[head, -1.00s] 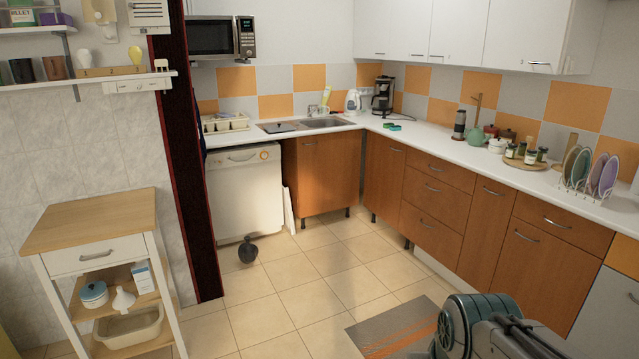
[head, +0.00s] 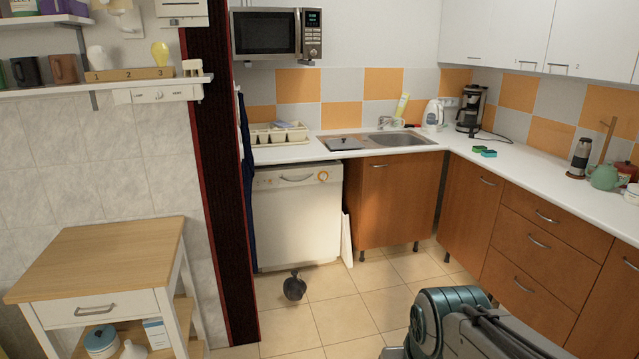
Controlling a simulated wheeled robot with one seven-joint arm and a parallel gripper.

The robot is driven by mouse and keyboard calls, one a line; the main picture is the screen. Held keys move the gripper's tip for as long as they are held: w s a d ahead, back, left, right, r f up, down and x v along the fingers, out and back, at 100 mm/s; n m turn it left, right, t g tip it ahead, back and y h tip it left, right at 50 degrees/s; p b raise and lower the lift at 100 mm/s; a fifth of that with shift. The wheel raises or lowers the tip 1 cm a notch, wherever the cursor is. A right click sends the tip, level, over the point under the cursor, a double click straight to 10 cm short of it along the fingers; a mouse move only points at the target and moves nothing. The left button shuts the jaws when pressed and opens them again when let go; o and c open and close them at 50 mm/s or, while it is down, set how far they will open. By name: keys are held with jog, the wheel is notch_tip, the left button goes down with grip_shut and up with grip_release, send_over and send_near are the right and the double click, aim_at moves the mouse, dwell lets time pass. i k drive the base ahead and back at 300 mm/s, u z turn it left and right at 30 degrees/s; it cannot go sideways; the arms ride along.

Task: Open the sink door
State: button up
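The sink (head: 400,139) is set in the white counter in the back corner. The sink door (head: 391,203) is the brown wooden cabinet door below it, standing shut, with a small metal handle (head: 380,165) near its top. Part of my arm (head: 455,325) shows at the bottom right, well in front of the cabinet and apart from it. My gripper's fingers are not in view.
A white dishwasher (head: 297,220) stands left of the sink cabinet, with a dark round pot (head: 295,287) on the floor before it. A wooden-topped cart (head: 105,255) and dark red pillar (head: 218,180) are at left. Brown drawers (head: 540,240) line the right. Tiled floor (head: 345,312) lies open between.

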aim_at(399, 194)
jog(key=i, duration=1.6)
jog(key=z, duration=0.4)
jog(key=i, duration=1.7)
jog(key=z, duration=0.65)
jog(key=i, duration=0.85)
jog(key=z, duration=0.2)
